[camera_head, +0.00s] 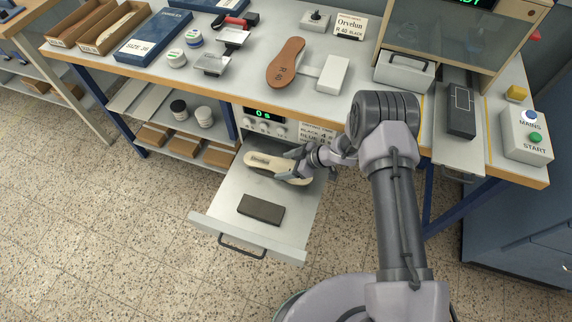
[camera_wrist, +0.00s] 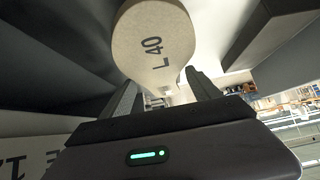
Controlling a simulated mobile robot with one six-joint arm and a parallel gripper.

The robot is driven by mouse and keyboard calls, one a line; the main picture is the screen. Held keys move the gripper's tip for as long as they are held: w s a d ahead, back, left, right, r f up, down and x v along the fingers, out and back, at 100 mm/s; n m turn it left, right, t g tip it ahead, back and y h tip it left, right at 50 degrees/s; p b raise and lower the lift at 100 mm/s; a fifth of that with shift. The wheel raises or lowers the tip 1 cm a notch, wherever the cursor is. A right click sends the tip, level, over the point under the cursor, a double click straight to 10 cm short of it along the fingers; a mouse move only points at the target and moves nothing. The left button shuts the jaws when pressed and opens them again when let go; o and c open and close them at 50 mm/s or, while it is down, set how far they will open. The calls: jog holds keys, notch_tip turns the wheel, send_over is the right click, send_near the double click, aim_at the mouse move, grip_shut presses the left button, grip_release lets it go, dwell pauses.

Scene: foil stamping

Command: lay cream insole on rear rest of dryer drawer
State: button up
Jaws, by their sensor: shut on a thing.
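The cream insole (camera_head: 268,164) is over the rear part of the open dryer drawer (camera_head: 226,213), lying roughly flat and crosswise with dark lettering on top. My gripper (camera_head: 294,162) comes in from the right and is shut on the insole near its right end. In the wrist view the insole (camera_wrist: 152,40) runs between my two fingers and shows "L 40". A dark front rest (camera_head: 261,208) lies bare in the drawer. The rear rest is hidden under the insole, and I cannot tell whether the insole touches it.
The dryer panel (camera_head: 264,114) above the drawer reads "0 s". On the bench are a brown "R 40" insole (camera_head: 286,63), a white block (camera_head: 333,74), blue boxes (camera_head: 153,37) and the control box (camera_head: 527,143). The drawer's front has free floor before it.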

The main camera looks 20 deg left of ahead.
jog(key=shift+f, duration=0.2)
dwell(0.5)
jog(key=o, duration=1.7)
jog(key=shift+c, duration=0.2)
jog(key=p+v, duration=0.5)
jog(key=v, duration=0.6)
jog(key=shift+a+r, duration=0.1)
jog(key=shift+r, duration=0.05)
jog(key=shift+d+r, duration=0.2)
jog(key=shift+d, duration=0.25)
